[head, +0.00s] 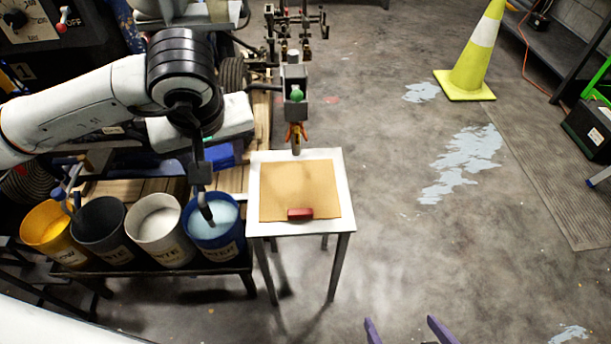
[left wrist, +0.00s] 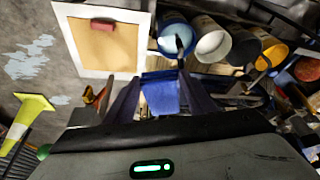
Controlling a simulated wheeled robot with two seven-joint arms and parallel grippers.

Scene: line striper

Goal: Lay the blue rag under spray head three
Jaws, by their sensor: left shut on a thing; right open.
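My left gripper (left wrist: 160,78) has its purple fingers on either side of the blue rag (left wrist: 161,97), shut on it. In the head view the left arm's links hide the fingers. A blue patch (head: 226,153) shows there beside the arm; I cannot tell if it is the rag. An orange spray nozzle (head: 296,132) stands at the far edge of a white table; I can read no number on it. It also shows in the left wrist view (left wrist: 95,97), beside the gripper. My right gripper (head: 406,328) is open and empty at the bottom edge.
The white table (head: 251,200) bears a tan board (head: 298,185) with a red block (head: 300,214). Yellow (head: 48,232), dark (head: 103,235), white (head: 160,232) and blue (head: 213,240) buckets stand left of it. A yellow cone (head: 476,70) stands on clear floor at right.

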